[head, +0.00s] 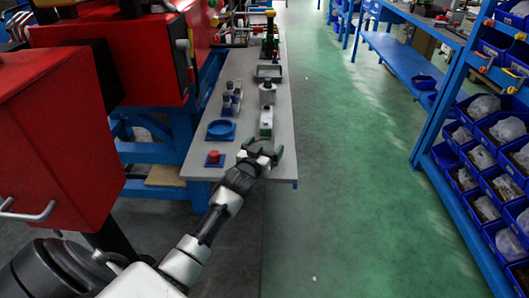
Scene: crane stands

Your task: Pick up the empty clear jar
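My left gripper (263,148) reaches over the near end of a narrow grey table (225,170). Its dark fingers look spread apart, and I cannot make out anything held between them. A white bottle with a green label (266,119) stands just beyond the fingers. A grey canister (267,93) stands behind it. Small jar-like containers (228,104) stand together left of these. Which of them is the empty clear jar is too small to tell; one may also be hidden by the gripper. My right gripper is not in view.
A grey tray (268,72) lies farther back. Red machinery (60,130) borders the left. Blue bin shelving (490,150) stands right, across a clear green floor.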

